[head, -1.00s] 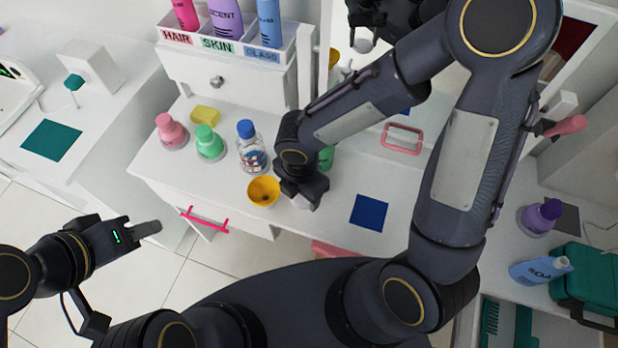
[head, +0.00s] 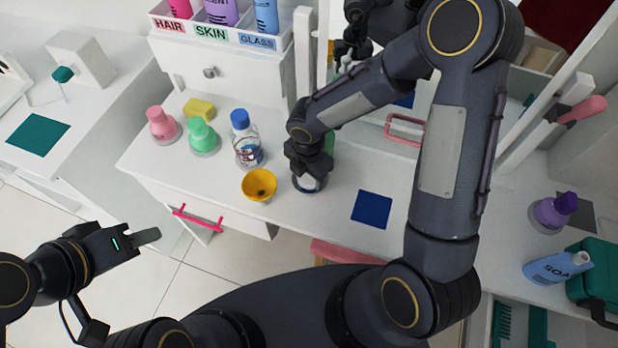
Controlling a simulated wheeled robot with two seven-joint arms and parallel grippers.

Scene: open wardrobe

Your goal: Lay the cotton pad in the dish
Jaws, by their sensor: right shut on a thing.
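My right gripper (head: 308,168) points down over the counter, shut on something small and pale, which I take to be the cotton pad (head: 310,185). The pad is mostly hidden under the fingers. A round shallow thing with a grey-white rim, apparently the dish (head: 297,187), lies directly below the gripper. The pad appears within its rim; I cannot tell whether it touches the bottom. My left gripper (head: 148,237) is over the floor at the left, away from the counter; its fingers are seen edge-on.
A blue square (head: 372,209) lies to the right.

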